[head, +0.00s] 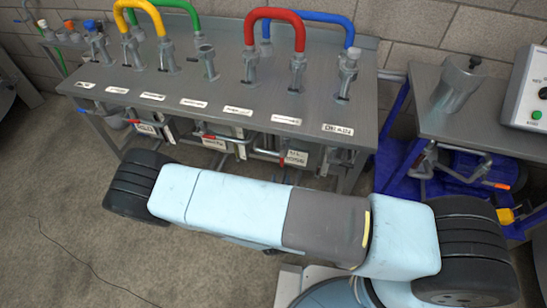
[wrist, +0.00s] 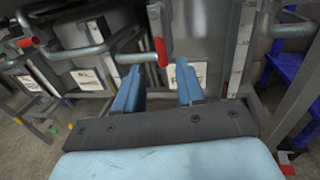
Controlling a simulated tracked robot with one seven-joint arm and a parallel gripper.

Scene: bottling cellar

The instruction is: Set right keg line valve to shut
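In the wrist view, a red valve handle (wrist: 160,50) hangs down from a grey pipe, pointing toward the space between my fingertips. My gripper (wrist: 158,70) has its two blue fingers spread apart, with nothing clamped between them. I cannot tell whether the handle lies between the fingers or just beyond them. In the head view, a red handle (head: 282,158) shows under the right half of the bench, beside a white tag (head: 297,158) too small to read. It looks like the right keg line valve. My arm hides my gripper in the head view.
The steel bench (head: 215,88) carries taps and coloured hoses. Another red handle (head: 209,137) is farther left under it and also shows in the wrist view (wrist: 25,42). Pipes, bench legs and a blue frame (head: 395,165) crowd the right. The floor (head: 70,220) at left is mostly clear.

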